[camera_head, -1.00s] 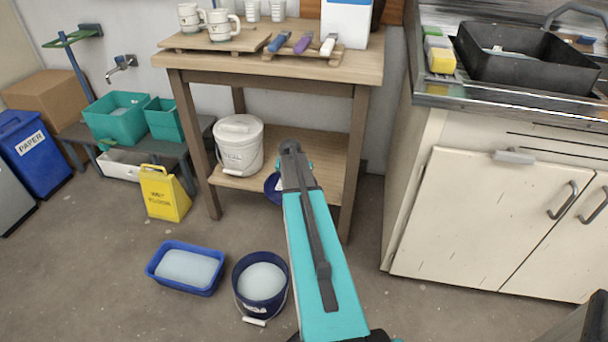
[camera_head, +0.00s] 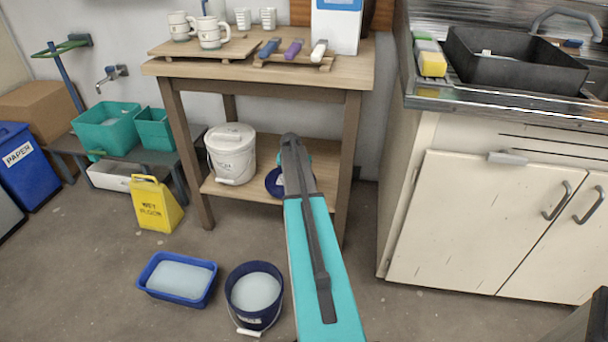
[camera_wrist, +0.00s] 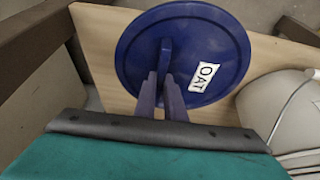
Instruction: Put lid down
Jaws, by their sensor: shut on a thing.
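A round blue lid (camera_wrist: 205,35) with a white label reading "OAT" fills the upper middle of the wrist view. My gripper (camera_wrist: 167,80) is shut on the lid's raised handle. The lid is over the wooden lower shelf (camera_wrist: 100,55) of the table; whether it touches the shelf I cannot tell. In the head view the blue lid (camera_head: 273,182) shows partly behind my arm, right of a white lidded bucket (camera_head: 232,153). My arm hides the rest of it and the fingers there.
The white bucket (camera_wrist: 275,105) stands close beside the lid. Table legs (camera_head: 350,165) flank the shelf. An open blue bucket (camera_head: 254,297) and a blue tub (camera_head: 178,278) with pale contents stand on the floor, near a yellow sign (camera_head: 155,205).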

